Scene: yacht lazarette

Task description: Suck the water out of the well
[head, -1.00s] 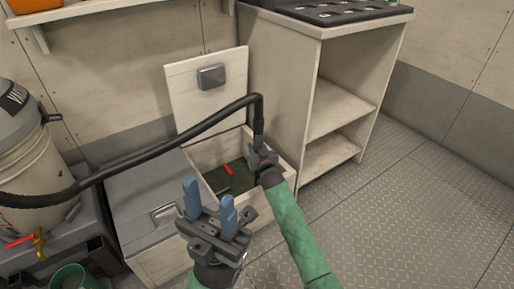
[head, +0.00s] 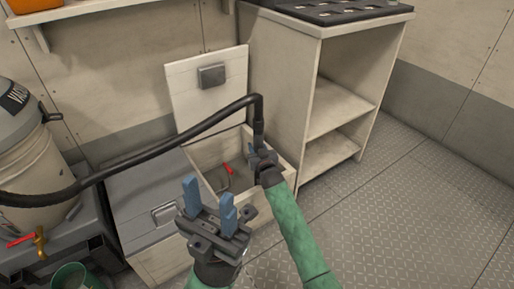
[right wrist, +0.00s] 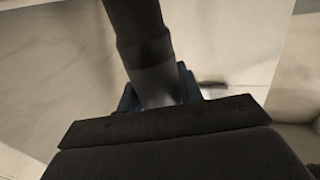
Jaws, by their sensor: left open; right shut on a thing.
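The well (head: 287,166) is a pale open-topped compartment with its lid raised against the wall. Its floor (head: 238,182) looks grey-brown, and a small red piece (head: 227,168) shows inside; whether any water is left is hard to tell. My right gripper (head: 262,157) is shut on the end of the black vacuum hose (head: 185,137), over the well's right side. The hose end (right wrist: 145,50) also shows upright between the blue fingers in the right wrist view; its tip is hidden. My left gripper (head: 209,197) is open and empty, in front of the well.
A green bucket (head: 72,277) is at the lower left. A shelf cabinet (head: 300,70) stands right of the well. The floor at right is clear.

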